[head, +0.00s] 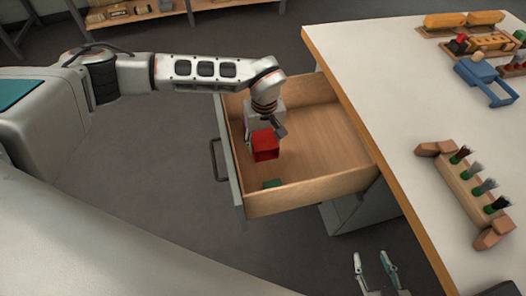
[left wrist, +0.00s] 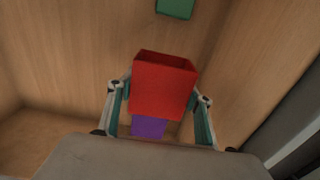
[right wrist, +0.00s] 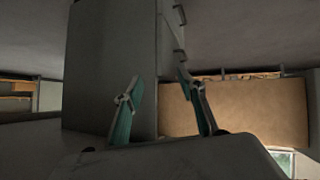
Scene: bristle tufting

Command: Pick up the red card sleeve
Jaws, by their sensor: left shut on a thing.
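The red card sleeve (head: 265,146) is a small open-ended red box inside the open wooden drawer (head: 318,189). In the left wrist view the sleeve (left wrist: 163,88) sits between the two fingers of my left gripper (left wrist: 160,112), with its open end facing away from the palm. My left gripper (head: 262,132) is shut on the sleeve. I cannot tell whether the sleeve touches the drawer floor. My right gripper (head: 376,268) is open and empty, low beside the table; its spread fingers also show in the right wrist view (right wrist: 160,105).
A green piece (head: 272,183) lies in the drawer near its front, and a purple piece (left wrist: 149,128) shows below the sleeve. The drawer walls stand close around my left gripper. On the white table (head: 380,80) are a brush block (head: 462,188) and a blue clamp-like tool (head: 485,80).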

